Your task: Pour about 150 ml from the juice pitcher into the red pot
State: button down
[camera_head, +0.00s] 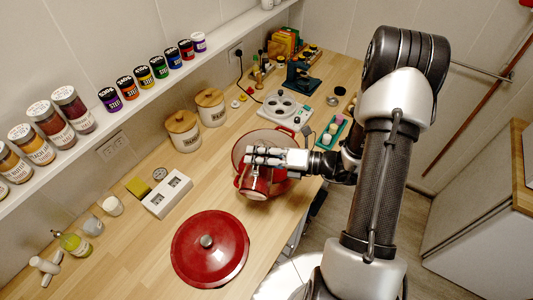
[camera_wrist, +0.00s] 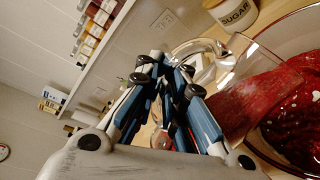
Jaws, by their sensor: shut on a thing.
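The juice pitcher (camera_head: 257,182) is clear with red juice, and my gripper (camera_head: 262,156) is shut on it. In the wrist view the pitcher (camera_wrist: 225,108) is tilted, with red juice lying toward its pot side; its clear handle is at the fingers (camera_wrist: 170,65). The red pot (camera_head: 240,146), pale inside, stands on the counter under and behind my gripper, which hides part of it. In the wrist view the pot (camera_wrist: 262,152) holds something red with pale specks. Whether juice is flowing cannot be told.
A red lid (camera_head: 210,250) lies on the counter in front of the pot. Two lidded canisters (camera_head: 183,131) stand behind left, a white burner unit (camera_head: 283,107) behind, and a green tray (camera_head: 331,132) to the right. A shelf of jars runs along the wall.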

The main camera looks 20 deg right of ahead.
aim_at(252, 178)
jog(key=shift+w+d+m+p, duration=0.2)
jog(key=shift+m+p, duration=0.1)
jog(key=shift+p, duration=0.1)
dwell(0.8)
jog(key=shift+s+a+f+b, duration=0.1)
jog(key=shift+s+a+b, duration=0.1)
jog(key=shift+b, duration=0.35)
jog(key=s+a+n+b, duration=0.1)
jog(key=s+b, duration=0.1)
jog(key=s+a+n+b, duration=0.1)
jog(key=a+n+b, duration=0.1)
jog(key=shift+s+f+n+t+b, duration=0.1)
jog(key=shift+s+n+t+b, duration=0.2)
jog(key=shift+s+t, duration=0.1)
jog(key=shift+r+n, duration=0.4)
jog(key=shift+r, duration=0.05)
jog(key=shift+s+a+r+n, duration=0.15)
jog(key=shift+s+r+n, duration=0.1)
jog(key=shift+r+n, duration=0.3)
jog(key=shift+f, duration=0.1)
